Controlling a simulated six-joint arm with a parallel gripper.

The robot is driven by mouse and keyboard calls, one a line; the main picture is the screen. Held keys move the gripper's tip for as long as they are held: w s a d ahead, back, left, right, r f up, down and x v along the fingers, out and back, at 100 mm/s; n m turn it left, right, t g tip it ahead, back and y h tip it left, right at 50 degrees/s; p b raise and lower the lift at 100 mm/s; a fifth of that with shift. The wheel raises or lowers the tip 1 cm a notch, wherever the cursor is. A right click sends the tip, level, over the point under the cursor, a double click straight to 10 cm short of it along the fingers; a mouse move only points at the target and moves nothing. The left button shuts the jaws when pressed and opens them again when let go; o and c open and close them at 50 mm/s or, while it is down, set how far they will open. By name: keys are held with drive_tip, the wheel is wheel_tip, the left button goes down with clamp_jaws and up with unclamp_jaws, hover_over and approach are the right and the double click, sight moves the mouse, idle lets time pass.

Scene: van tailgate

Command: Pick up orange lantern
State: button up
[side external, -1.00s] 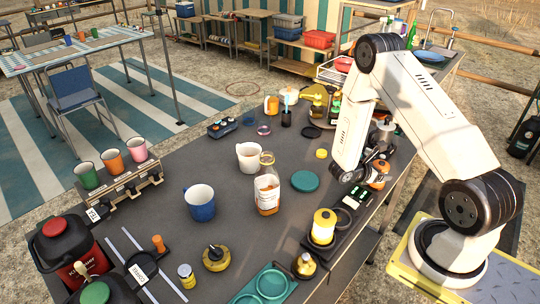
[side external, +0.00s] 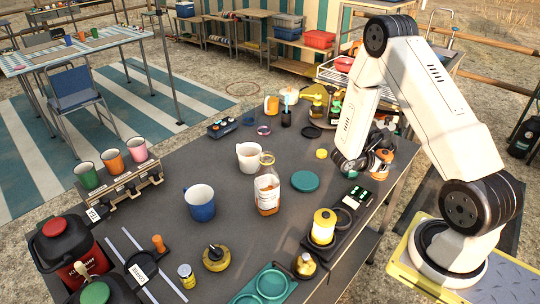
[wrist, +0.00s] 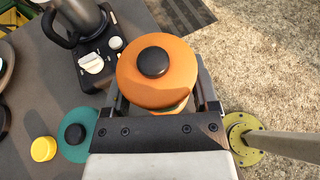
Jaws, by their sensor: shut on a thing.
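The orange lantern (wrist: 184,72) fills the middle of the wrist view, its round orange top and black knob facing the camera. My gripper (wrist: 160,92) is shut on it, with one finger on each side. In the side external view the lantern (side external: 382,158) shows as a small orange shape beside my gripper (side external: 370,166), near the table's right edge. The gripper partly hides it there. It appears raised off the table, though its underside is hidden.
A black device with a white knob (wrist: 92,64) stands close by in the wrist view. Sandy ground (wrist: 262,60) lies beyond the table edge.

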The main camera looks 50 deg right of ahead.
sight(386, 151)
drive_tip(key=shift+r, duration=2.95)
